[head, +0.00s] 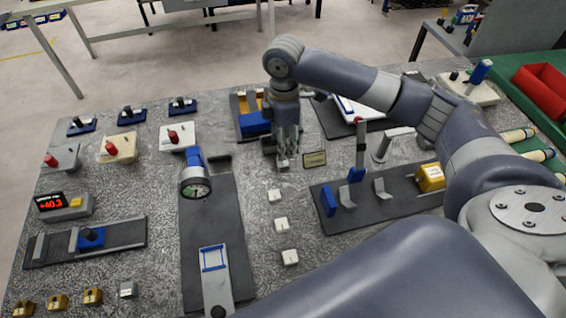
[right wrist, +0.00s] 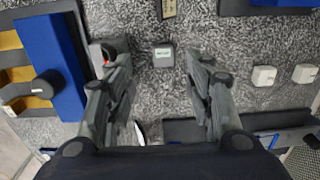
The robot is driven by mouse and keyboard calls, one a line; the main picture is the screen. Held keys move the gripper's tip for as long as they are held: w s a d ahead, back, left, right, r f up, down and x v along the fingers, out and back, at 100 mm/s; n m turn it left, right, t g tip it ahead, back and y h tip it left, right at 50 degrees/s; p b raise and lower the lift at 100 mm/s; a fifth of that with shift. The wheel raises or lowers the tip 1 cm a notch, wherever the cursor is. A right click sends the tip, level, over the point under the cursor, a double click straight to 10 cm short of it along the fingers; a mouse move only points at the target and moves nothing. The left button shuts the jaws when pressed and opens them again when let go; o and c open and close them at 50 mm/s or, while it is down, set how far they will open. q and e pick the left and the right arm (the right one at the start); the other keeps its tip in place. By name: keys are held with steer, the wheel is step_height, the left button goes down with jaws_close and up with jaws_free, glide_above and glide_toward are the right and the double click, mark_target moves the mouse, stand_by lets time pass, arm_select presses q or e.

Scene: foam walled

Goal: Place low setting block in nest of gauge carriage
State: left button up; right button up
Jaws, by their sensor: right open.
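A small pale grey block (head: 283,163) stands on the speckled bench top below my right gripper (head: 287,146). A dial gauge (head: 195,187) on a blue holder stands at the far end of that plate. My left gripper is not in view.
Three white blocks (head: 281,224) stand in a row right of the dark plate (head: 185,240). A blue-and-yellow fixture (head: 250,122) is close left of my right gripper. A small sign (head: 314,159) stands right of it. A rail with brackets (head: 350,197) lies further right.

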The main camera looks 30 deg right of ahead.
mark_target(283, 163)
steer(key=shift+f, duration=0.95)
steer(key=f, duration=0.1)
steer(key=f+p, duration=0.1)
steer(key=f, duration=0.3)
steer(key=shift+s+a+p, duration=0.25)
steer(key=shift+p, duration=0.05)
steer(key=shift+f, duration=0.2)
jaws_close()
